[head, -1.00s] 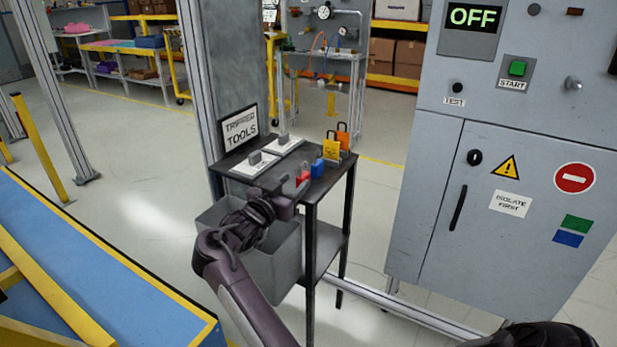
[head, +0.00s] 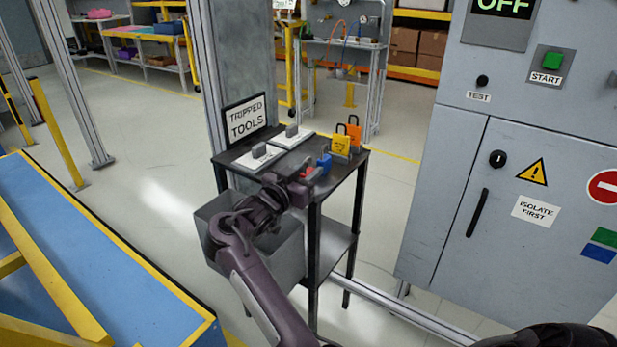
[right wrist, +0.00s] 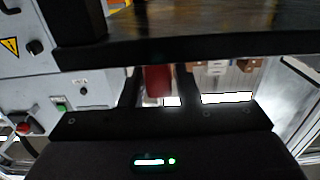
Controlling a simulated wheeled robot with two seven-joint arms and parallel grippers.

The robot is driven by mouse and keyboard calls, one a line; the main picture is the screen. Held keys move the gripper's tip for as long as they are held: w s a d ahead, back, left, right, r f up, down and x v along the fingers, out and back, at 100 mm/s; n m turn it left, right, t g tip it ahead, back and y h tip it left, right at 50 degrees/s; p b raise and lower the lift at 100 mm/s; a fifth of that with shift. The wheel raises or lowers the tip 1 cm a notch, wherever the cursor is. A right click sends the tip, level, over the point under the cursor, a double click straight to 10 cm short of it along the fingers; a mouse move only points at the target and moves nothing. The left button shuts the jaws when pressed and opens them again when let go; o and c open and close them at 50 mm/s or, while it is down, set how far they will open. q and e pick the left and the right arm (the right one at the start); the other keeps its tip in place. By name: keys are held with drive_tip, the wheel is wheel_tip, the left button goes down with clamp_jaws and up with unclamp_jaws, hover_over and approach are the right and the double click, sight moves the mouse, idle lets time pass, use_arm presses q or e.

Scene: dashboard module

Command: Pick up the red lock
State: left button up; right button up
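The red lock (head: 306,173) sits near the front edge of the dark cart top (head: 232,158), partly hidden behind my right gripper (head: 302,184). In the right wrist view, the red lock (right wrist: 157,82) shows as a red block between the two fingers of my right gripper (right wrist: 158,88). The fingers are apart, with narrow gaps beside the block, so they look open around it. Whether either finger touches it is hard to tell. My left gripper is not in view.
A blue lock (head: 324,164) stands just right of the red one, with yellow (head: 340,145) and orange (head: 354,130) locks behind. White plates with grey blocks and a tools sign (head: 245,118) are farther back. A grey bin (head: 275,250) hangs below; a cabinet (head: 530,180) stands right.

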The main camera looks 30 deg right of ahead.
clamp_jaws()
drive_tip(key=shift+r, duration=0.1)
